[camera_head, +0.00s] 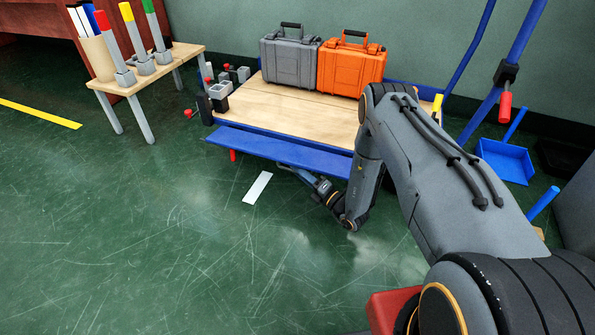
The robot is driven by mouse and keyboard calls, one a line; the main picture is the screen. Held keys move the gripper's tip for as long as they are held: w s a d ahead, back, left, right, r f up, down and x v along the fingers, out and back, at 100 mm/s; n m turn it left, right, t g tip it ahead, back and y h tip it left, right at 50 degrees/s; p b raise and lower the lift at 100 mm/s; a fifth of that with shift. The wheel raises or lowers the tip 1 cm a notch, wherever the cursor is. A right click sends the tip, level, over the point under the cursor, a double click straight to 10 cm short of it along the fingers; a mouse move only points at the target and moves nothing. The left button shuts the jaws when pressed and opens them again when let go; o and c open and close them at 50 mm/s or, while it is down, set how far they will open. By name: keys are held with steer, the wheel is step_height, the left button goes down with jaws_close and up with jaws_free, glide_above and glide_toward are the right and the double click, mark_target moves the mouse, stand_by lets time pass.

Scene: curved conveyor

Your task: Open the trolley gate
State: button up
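The trolley has a pale wooden deck (270,108) and stands against the wall. Its gate seems to be the long blue flap (262,145) along the front edge, tilted outward and down from the deck. My gripper (283,168) is low in front of the trolley, at the flap's lower right edge. Its fingers are small and partly hidden by the flap, so I cannot tell if it touches the flap or is open or shut. A red peg (232,155) shows below the flap.
A grey case (291,62) and an orange case (350,70) stand on the deck. A small wooden table (182,53) with coloured-handled tools is at the left. A blue dustpan (506,161) lies right. A white strip (257,188) marks clear green floor.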

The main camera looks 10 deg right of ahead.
steer(key=p+v, duration=0.2)
steer(key=v, duration=0.5)
steer(key=shift+s+d+p, duration=0.2)
steer(key=shift+p, duration=0.1)
steer(key=shift+s+d+f, duration=0.1)
steer(key=v, duration=0.8)
steer(key=shift+s+d+f+p, duration=0.25)
steer(key=shift+f+p, duration=0.05)
steer(key=shift+p, duration=0.05)
stand_by(0.3)
stand_by(0.7)
